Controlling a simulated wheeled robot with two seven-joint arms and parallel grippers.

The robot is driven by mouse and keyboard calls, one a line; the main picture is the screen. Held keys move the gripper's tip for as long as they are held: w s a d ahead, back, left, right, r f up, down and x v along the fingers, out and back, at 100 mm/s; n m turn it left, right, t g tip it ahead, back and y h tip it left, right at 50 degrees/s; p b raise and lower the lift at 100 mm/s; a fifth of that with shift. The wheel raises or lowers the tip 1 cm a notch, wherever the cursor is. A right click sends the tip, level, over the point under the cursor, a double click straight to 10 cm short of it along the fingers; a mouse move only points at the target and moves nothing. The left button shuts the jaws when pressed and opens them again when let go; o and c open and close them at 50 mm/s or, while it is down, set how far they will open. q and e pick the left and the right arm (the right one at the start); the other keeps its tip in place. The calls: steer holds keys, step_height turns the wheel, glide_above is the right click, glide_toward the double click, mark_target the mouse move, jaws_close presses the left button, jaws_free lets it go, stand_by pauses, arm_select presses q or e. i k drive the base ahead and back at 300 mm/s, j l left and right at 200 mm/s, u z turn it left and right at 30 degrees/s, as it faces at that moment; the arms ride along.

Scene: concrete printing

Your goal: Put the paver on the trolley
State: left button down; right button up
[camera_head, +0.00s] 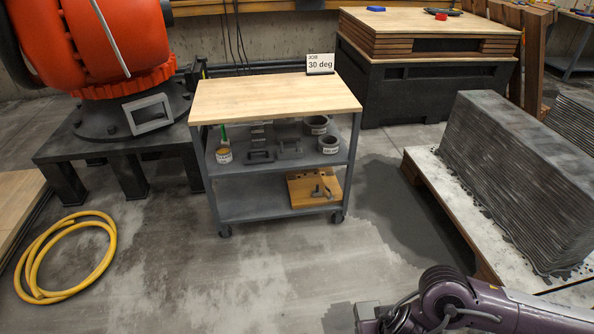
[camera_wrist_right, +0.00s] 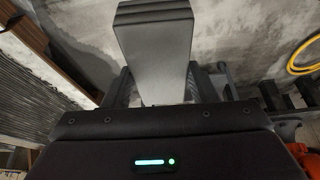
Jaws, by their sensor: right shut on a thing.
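The trolley (camera_head: 275,97) stands in the middle of the head view, with a bare light wood top except for a small sign, and two grey shelves below. My right gripper (camera_head: 366,318) is at the bottom edge of the head view, low and in front of the trolley, to its right. In the right wrist view my right gripper (camera_wrist_right: 160,88) is shut on a grey slab, the paver (camera_wrist_right: 157,55), which has a stepped far end. In the head view I cannot make out the paver clearly. My left gripper is not in view.
A sign (camera_head: 320,63) reading "JOB 30 deg" stands at the top's back right corner. Shelves hold pots, grey frames and a wood board (camera_head: 315,188). A printed wall (camera_head: 520,170) on a pallet is at right. A yellow hose (camera_head: 38,270) lies left. Floor before the trolley is clear.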

mark_target(252, 98)
steer(key=i+u, duration=0.3)
steer(key=i, duration=1.3)
